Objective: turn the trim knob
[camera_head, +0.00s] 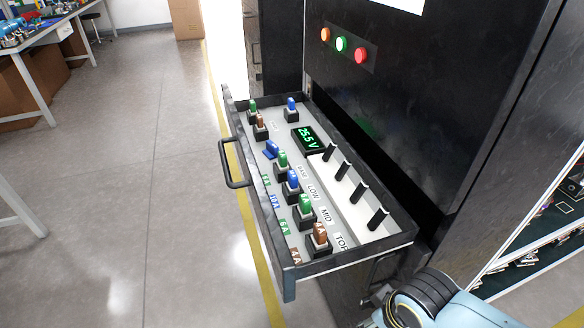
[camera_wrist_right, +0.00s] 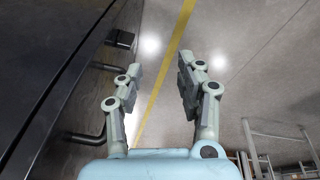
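I cannot make out a trim knob clearly in either view. An open drawer (camera_head: 236,118) sticks out of the black cabinet in the head view. In it a small display (camera_head: 308,138) reads 25.5 V in green. My right gripper (camera_wrist_right: 159,62) shows in the right wrist view with its two fingers spread apart and nothing between them. In the head view only part of my right arm (camera_head: 430,298) shows, below the drawer's near right corner; its fingers are out of that view. My left gripper is in neither view.
The drawer holds several green, blue and brown fuses (camera_head: 304,207) in black sockets and several black pegs (camera_head: 377,218). The drawer handle (camera_head: 226,165) sticks out leftward. Orange, green and red lamps (camera_head: 341,44) sit on the cabinet. The floor left of it is clear.

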